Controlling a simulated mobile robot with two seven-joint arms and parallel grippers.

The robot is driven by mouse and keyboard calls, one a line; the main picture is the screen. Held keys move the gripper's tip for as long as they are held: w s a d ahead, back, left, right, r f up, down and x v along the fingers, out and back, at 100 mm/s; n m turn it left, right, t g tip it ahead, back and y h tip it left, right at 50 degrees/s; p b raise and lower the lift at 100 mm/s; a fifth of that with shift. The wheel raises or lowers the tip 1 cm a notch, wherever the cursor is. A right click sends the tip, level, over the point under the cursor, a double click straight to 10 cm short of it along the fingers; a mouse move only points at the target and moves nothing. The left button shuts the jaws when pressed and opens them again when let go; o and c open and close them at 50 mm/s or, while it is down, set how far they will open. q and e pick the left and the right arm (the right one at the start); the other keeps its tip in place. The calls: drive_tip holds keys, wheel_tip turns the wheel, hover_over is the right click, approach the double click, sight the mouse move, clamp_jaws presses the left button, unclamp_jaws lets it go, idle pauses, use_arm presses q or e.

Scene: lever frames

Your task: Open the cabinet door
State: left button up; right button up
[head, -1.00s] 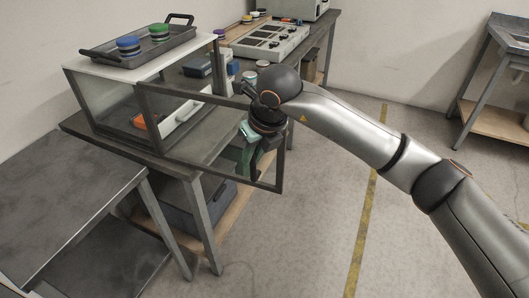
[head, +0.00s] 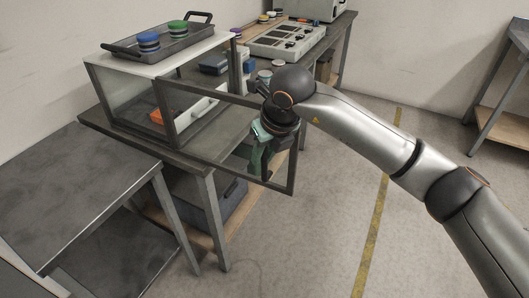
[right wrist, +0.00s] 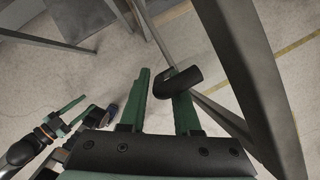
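The cabinet (head: 127,64) is a glass-sided box with a white top and dark frame on a grey bench. Its framed glass door (head: 228,97) stands wide open, swung out to the right past the bench edge. My right gripper (head: 262,140) is at the free end of the door. In the right wrist view, its green fingers (right wrist: 162,100) are apart, with the dark door handle (right wrist: 184,86) across the right finger and its end between them. A firm hold is not visible. My left gripper (right wrist: 74,112) shows only in the right wrist view, away from the door, fingers apart.
A tray (head: 166,42) with a blue-and-white and a green-and-white round item stands on the cabinet. An orange item (head: 156,116) is inside. A grey device (head: 285,40) stands further along the bench. A lower table (head: 80,190) stands at left.

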drive_tip(key=v, duration=1.2)
drive_tip(key=shift+r, duration=0.25)
drive_tip(key=shift+s+f, duration=0.1)
drive_tip(key=shift+s, duration=0.05)
